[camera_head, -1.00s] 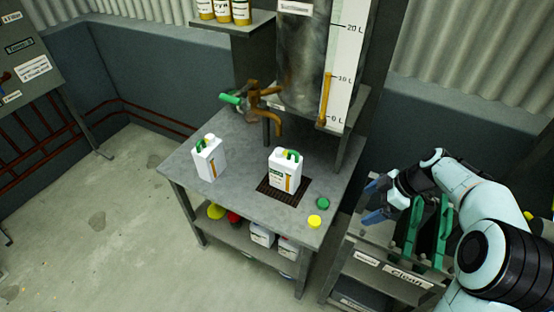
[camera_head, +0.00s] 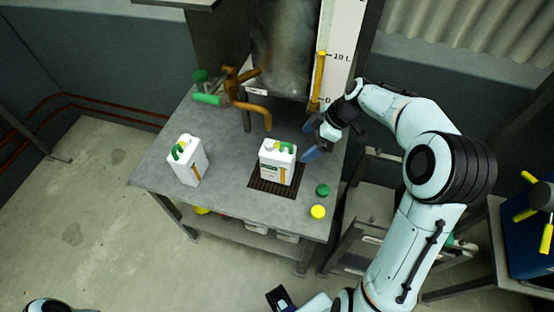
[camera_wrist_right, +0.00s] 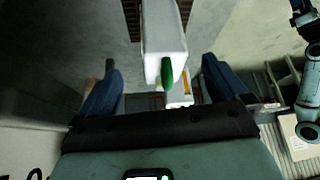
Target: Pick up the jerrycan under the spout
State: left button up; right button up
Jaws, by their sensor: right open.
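A white jerrycan (camera_head: 277,165) with a green handle and an orange stripe stands upright on a dark grate, below the brown spout (camera_head: 266,119). My right gripper (camera_head: 311,141) is open and empty, just right of this jerrycan and apart from it. In the right wrist view a white jerrycan (camera_wrist_right: 163,35) with a green handle shows ahead, between the lines of the open fingers (camera_wrist_right: 160,88). A second white jerrycan (camera_head: 187,160) stands at the table's left. A dark end of another arm, likely my left gripper (camera_wrist_right: 304,18), shows at the wrist view's right edge; its jaws are unclear.
The metal table (camera_head: 222,150) has free room between the jerrycans. A green cap (camera_head: 323,190) and a yellow cap (camera_head: 318,212) lie at its right front. A metal tank (camera_head: 283,50) with a level scale stands behind.

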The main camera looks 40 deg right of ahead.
aim_at(281, 146)
jog(key=w+a, duration=0.3)
jog(key=a, duration=0.1)
jog(key=shift+w+p, duration=0.25)
jog(key=shift+p, duration=0.15)
jog(key=shift+x, duration=2.6)
grip_shut()
jog(key=shift+w+r, duration=0.15)
